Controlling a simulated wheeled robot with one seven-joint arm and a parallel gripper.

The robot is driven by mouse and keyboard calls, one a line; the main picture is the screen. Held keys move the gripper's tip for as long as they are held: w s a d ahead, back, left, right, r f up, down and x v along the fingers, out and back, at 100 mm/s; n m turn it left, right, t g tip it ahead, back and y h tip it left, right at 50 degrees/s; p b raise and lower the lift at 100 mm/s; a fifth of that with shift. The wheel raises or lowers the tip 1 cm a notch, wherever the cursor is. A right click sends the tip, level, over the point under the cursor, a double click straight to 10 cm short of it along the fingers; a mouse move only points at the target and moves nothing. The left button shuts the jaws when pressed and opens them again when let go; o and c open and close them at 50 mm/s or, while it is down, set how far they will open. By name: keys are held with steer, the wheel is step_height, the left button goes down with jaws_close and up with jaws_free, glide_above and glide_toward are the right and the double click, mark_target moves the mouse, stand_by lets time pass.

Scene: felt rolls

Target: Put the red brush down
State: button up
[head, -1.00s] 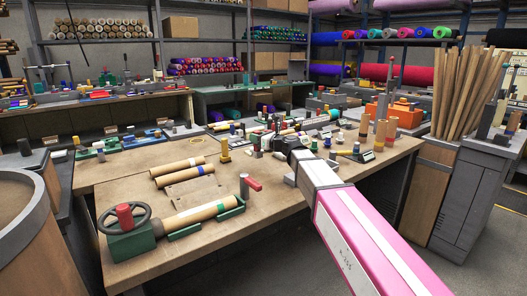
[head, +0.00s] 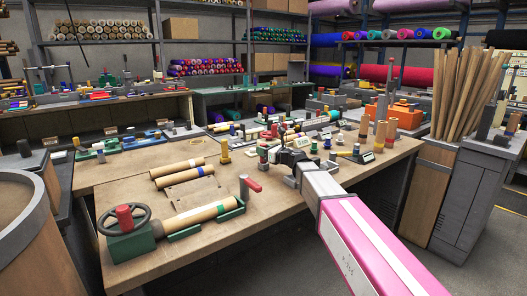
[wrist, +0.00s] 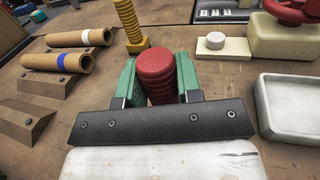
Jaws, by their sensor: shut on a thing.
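The red brush (wrist: 155,72) shows in the wrist view as a rounded, ribbed red piece between the green fingers of my gripper (wrist: 157,82). My gripper is shut on it. The lower part of the brush is hidden by the dark bar of the gripper, so I cannot tell whether it touches the table. In the head view my gripper (head: 278,158) is over the right part of the wooden table (head: 225,228), among small items, and the brush is too small there to make out surely.
A yellow ribbed post (wrist: 129,22) stands just beyond the brush. Rolls with a white band (wrist: 82,38) and a blue band (wrist: 58,62) lie left. A white tray (wrist: 262,105) and a cream block (wrist: 222,48) are right. Bare wood lies between them.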

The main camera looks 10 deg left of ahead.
steer(key=shift+f, duration=0.1)
steer(key=o, duration=1)
steer(key=v, duration=0.7)
steer(key=shift+s+d, duration=0.15)
steer(key=shift+d, duration=0.1)
